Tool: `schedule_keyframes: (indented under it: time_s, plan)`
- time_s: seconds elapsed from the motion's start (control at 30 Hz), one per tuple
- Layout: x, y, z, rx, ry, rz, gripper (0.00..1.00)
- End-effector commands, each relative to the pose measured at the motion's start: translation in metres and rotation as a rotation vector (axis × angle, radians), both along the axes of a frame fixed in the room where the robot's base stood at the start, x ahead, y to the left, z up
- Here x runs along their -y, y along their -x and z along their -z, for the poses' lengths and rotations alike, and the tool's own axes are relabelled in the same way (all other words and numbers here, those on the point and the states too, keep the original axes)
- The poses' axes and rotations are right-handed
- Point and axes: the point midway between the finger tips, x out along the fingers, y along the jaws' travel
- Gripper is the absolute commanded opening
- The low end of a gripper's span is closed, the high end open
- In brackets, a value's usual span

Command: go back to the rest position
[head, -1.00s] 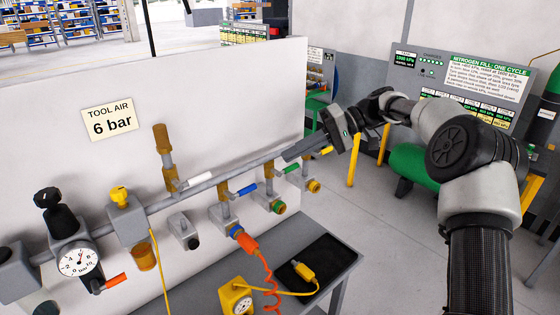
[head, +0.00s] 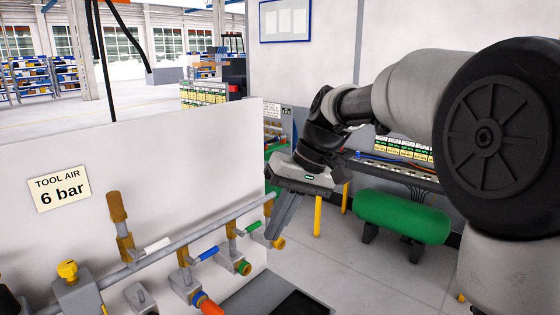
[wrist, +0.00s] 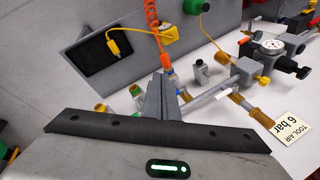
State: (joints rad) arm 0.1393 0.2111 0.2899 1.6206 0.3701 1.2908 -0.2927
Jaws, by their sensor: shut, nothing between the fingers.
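My gripper (head: 278,232) hangs at the right end of the air pipe in the head view, its fingers pointing down. The fingers are shut with nothing between them; they also show shut in the wrist view (wrist: 161,82). My arm runs from the right edge of the head view to the gripper. The grey air pipe (head: 214,230) carries several valves, with a white handle (head: 157,246), a blue handle (head: 209,253) and a green handle (head: 254,225). I cannot tell whether the fingers touch anything.
The white panel with the "6 bar" sign (head: 60,188) stands at left. A green cylinder (head: 404,215) lies behind my arm. The wrist view shows a black tray (wrist: 98,45), a yellow plug (wrist: 113,46), an orange coiled hose (wrist: 153,22) and a gauge (wrist: 272,45). Grey floor (head: 345,268) is open at right.

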Motion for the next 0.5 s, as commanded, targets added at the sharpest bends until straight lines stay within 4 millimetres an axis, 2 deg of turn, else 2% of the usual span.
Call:
schedule_keyframes:
  time_s: [0.03, 0.23, 0.4, 0.5]
  plan:
    - [0.013, 0.020, -0.007, 0.039, 0.058, 0.036, 0.00]
    - [0.073, 0.093, -0.013, 0.190, 0.230, 0.200, 0.00]
    - [0.117, 0.152, -0.003, 0.315, 0.303, 0.326, 0.00]
    - [0.134, 0.176, 0.007, 0.369, 0.319, 0.376, 0.00]
